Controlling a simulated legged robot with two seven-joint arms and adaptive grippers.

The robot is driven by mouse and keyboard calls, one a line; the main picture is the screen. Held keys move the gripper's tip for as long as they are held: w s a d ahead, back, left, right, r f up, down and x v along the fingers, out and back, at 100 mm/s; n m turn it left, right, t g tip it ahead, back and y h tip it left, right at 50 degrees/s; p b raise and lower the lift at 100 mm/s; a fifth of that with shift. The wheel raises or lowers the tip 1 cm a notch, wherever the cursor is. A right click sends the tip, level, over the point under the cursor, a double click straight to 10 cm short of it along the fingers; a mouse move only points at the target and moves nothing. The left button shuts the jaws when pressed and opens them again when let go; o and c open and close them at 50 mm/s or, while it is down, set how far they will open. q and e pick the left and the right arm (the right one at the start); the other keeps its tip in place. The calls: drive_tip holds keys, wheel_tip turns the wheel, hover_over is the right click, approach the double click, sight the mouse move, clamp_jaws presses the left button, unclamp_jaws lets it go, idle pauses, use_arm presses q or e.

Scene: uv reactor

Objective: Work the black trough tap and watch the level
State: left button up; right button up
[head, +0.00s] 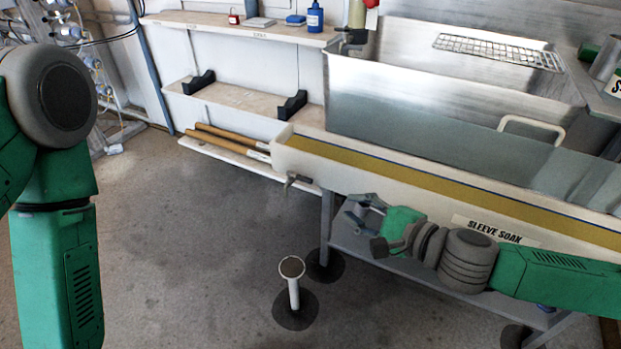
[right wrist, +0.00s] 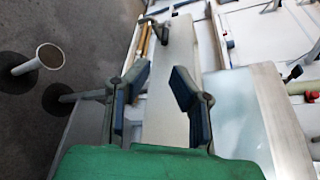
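A long pale trough (head: 300,152) labelled "SLEEVE SOAK" holds a yellow-brown liquid, its surface below the rim. My right gripper (head: 358,212) is open and empty beside the trough's front wall, right of and below the tap. It also shows in the right wrist view (right wrist: 158,72). My left gripper is out of view.
A steel tank (head: 440,95) stands behind the trough, with a wire rack (head: 497,50) above. A white post (head: 293,282) rises from the floor in front. Shelves (head: 245,98) line the wall at left.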

sight(312, 183)
drive_tip(key=b+x, duration=0.1)
drive_tip(key=x, duration=0.3)
drive_tip(key=b+x, duration=0.1)
drive_tip(key=x, duration=0.4)
drive_tip(key=w+b+x, duration=0.1)
drive_tip(key=x, duration=0.3)
drive_tip(key=shift+w+d+r, duration=0.15)
drive_tip(key=shift+w, duration=0.05)
clamp_jaws()
